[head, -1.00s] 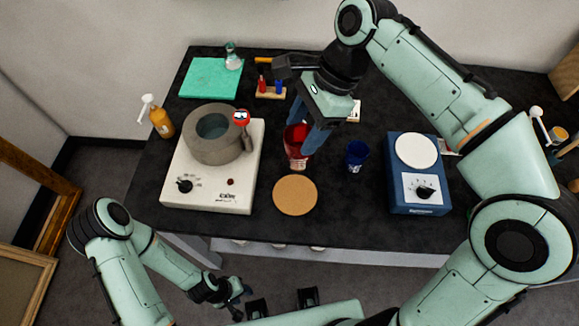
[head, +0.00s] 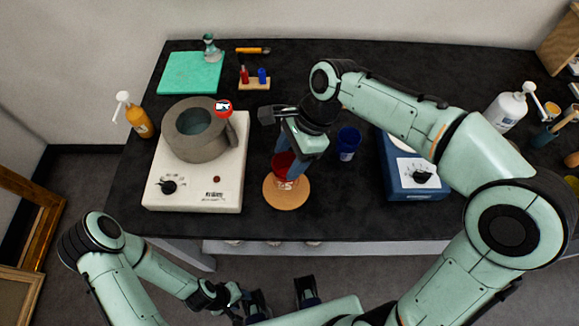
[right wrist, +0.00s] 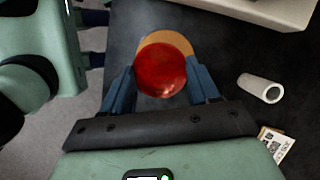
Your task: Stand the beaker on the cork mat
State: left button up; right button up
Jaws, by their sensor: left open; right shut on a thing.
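The red beaker (head: 284,168), with white print on its side, is held between the fingers of my right gripper (head: 287,153). It appears upright, and its base overlaps the round cork mat (head: 287,201) in the head view. I cannot tell whether it touches the mat. In the right wrist view the beaker (right wrist: 160,70) is a red disc between the two blue fingers, with an edge of the cork mat (right wrist: 170,39) beyond it. My left gripper (head: 229,296) is open and empty, low in front of the table.
A white hotplate (head: 200,192) with a grey ring-shaped bath (head: 190,148) stands left of the mat. A green mat (head: 188,72) lies at the back left. The table's front edge is close to the cork mat.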

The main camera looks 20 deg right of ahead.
jog(key=shift+f+b, duration=0.4)
jog(key=shift+f, duration=1.8)
jog(key=shift+f, duration=0.15)
jog(key=o, duration=1.5)
jog(key=shift+r, duration=0.3)
jog(key=p+v, duration=0.2)
jog(key=v, duration=0.9)
jog(key=shift+w+d+r, duration=0.1)
jog(key=shift+d+r, duration=0.05)
jog(key=shift+r, duration=0.2)
